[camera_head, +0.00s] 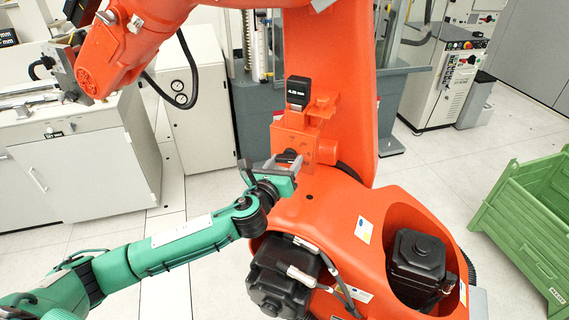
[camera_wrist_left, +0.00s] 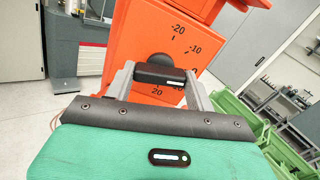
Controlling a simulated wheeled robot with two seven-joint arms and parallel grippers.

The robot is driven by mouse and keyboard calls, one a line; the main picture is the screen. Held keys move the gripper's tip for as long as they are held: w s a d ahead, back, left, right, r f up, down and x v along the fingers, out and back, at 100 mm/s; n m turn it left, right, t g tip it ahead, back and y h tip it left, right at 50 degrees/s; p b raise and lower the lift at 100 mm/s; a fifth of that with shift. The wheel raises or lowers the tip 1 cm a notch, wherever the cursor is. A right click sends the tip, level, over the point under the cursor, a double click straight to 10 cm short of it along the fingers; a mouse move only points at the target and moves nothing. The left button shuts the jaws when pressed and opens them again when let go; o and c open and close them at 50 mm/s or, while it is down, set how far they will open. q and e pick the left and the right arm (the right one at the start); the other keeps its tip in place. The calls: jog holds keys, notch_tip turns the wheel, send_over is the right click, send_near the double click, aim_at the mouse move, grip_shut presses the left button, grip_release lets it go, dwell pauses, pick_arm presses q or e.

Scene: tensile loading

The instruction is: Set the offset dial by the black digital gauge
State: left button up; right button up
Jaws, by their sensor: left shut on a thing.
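The black digital gauge (camera_head: 298,92) sits on an orange bracket on the big orange robot and reads about 4.20 mm, with small, hard-to-read digits. Below it is the orange offset dial box (camera_head: 290,138). In the left wrist view the dial face (camera_wrist_left: 185,28) carries black tick marks and the numbers -20, -10 and 20. Its black knob (camera_wrist_left: 155,59) stands between my grey fingers. My left gripper (camera_head: 285,161), also in the left wrist view (camera_wrist_left: 158,75), is shut on this knob. Part of the scale is hidden behind the knob and gripper. My right gripper is not in view.
The orange robot's base (camera_head: 320,215) and black motors (camera_head: 283,275) lie close to my left arm. Its upper arm (camera_head: 130,40) hangs overhead at the left. A white machine (camera_head: 75,150) stands at the left, and a green crate (camera_head: 525,225) at the right.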

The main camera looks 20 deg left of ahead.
pick_arm(q)
jog(key=n+b, duration=0.1)
jog(key=n, duration=0.2)
jog(key=shift+f, duration=0.1)
jog(key=n, duration=0.3)
jog(key=shift+n+b, duration=0.35)
jog(key=shift+n, duration=0.05)
jog(key=n, duration=0.3)
jog(key=shift+n, duration=0.3)
jog(key=shift+n+b, duration=0.45)
jog(key=shift+n, duration=1.35)
jog(key=o, duration=1)
